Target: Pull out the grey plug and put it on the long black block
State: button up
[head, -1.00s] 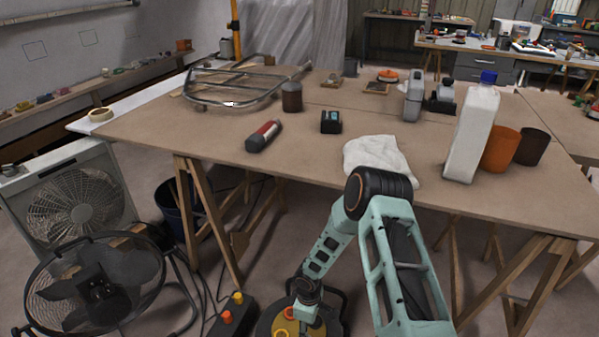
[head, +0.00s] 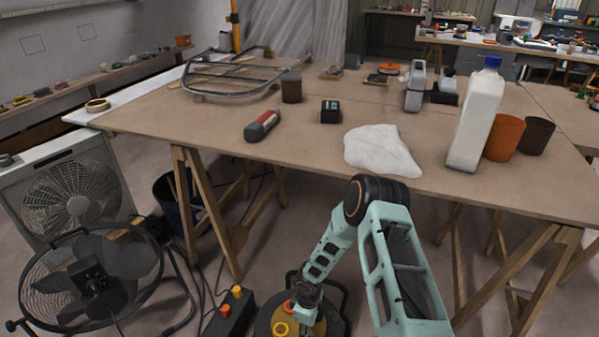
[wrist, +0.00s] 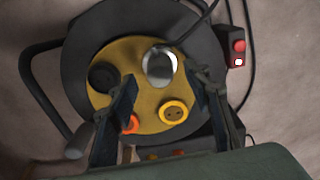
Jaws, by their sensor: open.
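A light grey, round plug (wrist: 160,65) stands in the yellow face of a black cable reel (wrist: 78,62), with a dark cable running up from near it in the wrist view. My gripper (wrist: 164,84) is open above the reel. Its dark fingers are on either side below the plug and hold nothing; I cannot tell how high they are above it. In the head view a long black block (head: 228,318) with orange and yellow knobs lies on the floor left of the reel. My arm hides much of the reel, and the plug is not clear there.
The reel face also has a black round socket (wrist: 102,75) and a yellow-ringed socket (wrist: 173,111). A black fan (head: 92,280) stands left of the block, with cables between. A wooden table (head: 300,150) on trestles rises behind. A red-knobbed box (wrist: 237,48) is beside the reel.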

jog(key=shift+f+b, duration=1.2)
jog(key=shift+f, duration=0.6)
jog(key=shift+b, duration=0.3)
grip_shut()
jog(key=shift+r, duration=0.1)
jog(key=shift+r, duration=0.1)
jog(key=shift+r+p, duration=2)
jog(key=shift+r, duration=0.9)
